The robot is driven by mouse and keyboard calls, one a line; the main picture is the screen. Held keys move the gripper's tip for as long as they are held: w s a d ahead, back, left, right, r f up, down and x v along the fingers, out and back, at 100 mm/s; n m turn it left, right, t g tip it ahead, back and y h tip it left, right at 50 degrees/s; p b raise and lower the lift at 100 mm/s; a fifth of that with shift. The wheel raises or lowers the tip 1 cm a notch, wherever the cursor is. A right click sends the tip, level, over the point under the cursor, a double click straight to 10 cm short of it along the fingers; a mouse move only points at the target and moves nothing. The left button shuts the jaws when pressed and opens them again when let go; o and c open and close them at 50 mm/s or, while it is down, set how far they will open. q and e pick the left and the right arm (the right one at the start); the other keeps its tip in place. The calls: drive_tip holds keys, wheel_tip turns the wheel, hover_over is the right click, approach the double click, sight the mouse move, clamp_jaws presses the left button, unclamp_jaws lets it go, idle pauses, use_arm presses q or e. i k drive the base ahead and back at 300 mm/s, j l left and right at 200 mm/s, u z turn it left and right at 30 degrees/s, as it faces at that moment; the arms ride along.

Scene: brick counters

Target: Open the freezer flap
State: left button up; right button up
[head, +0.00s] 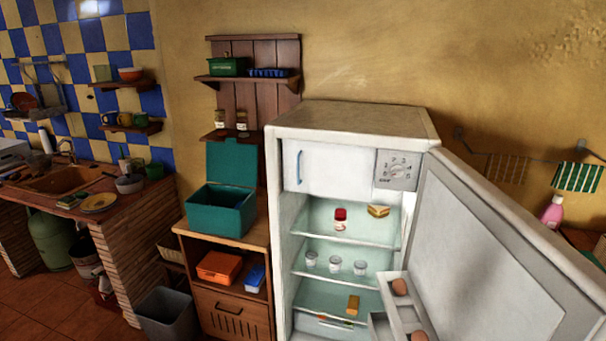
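The freezer flap (338,172) is a white panel at the top left inside the fridge (350,121). It looks shut. A short blue handle (299,167) stands upright near its left edge. A dial panel (396,170) is to the right of the flap. The fridge door (478,262) is swung wide open to the right. Neither of my grippers shows in the head view.
Fridge shelves hold a red-lidded jar (340,219), a sandwich-like item (378,210) and small cups (335,264). An open teal box (220,209) stands on the wooden cabinet (236,309) left of the fridge. A grey bin (167,316) is on the floor.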

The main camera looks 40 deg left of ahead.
sight(332, 169)
drive_tip(key=i+u, duration=0.15)
drive_tip(key=u, duration=0.95)
